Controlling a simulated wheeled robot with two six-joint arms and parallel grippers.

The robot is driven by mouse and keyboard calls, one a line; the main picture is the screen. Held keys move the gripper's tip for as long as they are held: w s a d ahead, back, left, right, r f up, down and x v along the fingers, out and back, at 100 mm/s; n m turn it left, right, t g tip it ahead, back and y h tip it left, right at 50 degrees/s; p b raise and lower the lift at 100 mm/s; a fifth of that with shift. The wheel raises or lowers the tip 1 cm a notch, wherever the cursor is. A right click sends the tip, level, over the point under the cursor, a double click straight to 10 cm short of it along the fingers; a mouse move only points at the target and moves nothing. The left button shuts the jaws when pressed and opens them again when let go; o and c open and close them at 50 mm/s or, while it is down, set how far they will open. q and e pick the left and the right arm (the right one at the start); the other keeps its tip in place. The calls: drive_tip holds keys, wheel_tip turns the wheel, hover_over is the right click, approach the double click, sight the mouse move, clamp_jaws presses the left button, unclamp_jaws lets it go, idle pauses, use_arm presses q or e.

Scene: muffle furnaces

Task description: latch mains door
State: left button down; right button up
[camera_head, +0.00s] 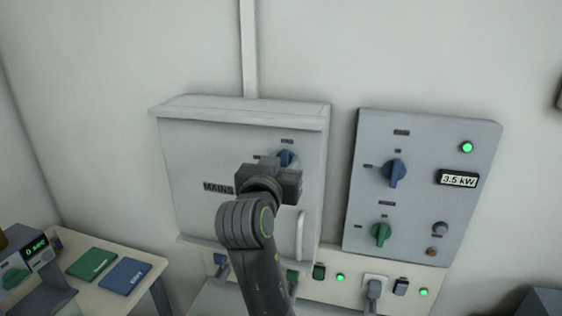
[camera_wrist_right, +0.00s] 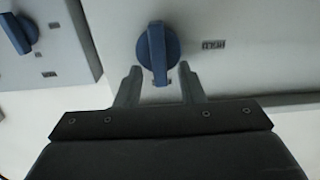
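The grey mains box (camera_head: 190,150) hangs on the wall, its front door marked MAINS and looking closed. A blue latch knob (camera_head: 286,157) sits at the door's upper right, partly hidden by my right gripper (camera_head: 277,162). In the right wrist view, the blue knob (camera_wrist_right: 157,45) has its grip bar roughly upright. My right gripper (camera_wrist_right: 159,76) is open, with one finger on each side of the knob's near end. Slim gaps show beside the knob; contact is not clear. My left gripper is not in view.
A control panel (camera_head: 420,135) with a blue knob (camera_head: 395,173), a green knob (camera_head: 380,234) and a 3.5 kW display is to the right. A vertical door handle (camera_head: 300,236) is below the latch. Sockets and plugs line the strip (camera_head: 330,290) below. A side table with books (camera_head: 92,263) is at left.

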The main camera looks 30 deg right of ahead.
drive_tip(key=shift+c, duration=0.6)
clamp_jaws()
drive_tip(key=n+p, duration=0.3)
drive_tip(key=n, duration=0.3)
drive_tip(key=w+f+n+p, duration=0.1)
drive_tip(key=n+p, duration=0.2)
drive_tip(key=n, duration=0.3)
drive_tip(key=a+n+p, duration=0.1)
drive_tip(key=n+p, duration=0.3)
drive_tip(key=n, duration=0.1)
drive_tip(key=shift+w+a+f+n, duration=0.1)
drive_tip(key=shift+w+f+n, duration=0.05)
drive_tip(key=shift+f+n, duration=0.2)
drive_tip(key=shift+n, duration=0.35)
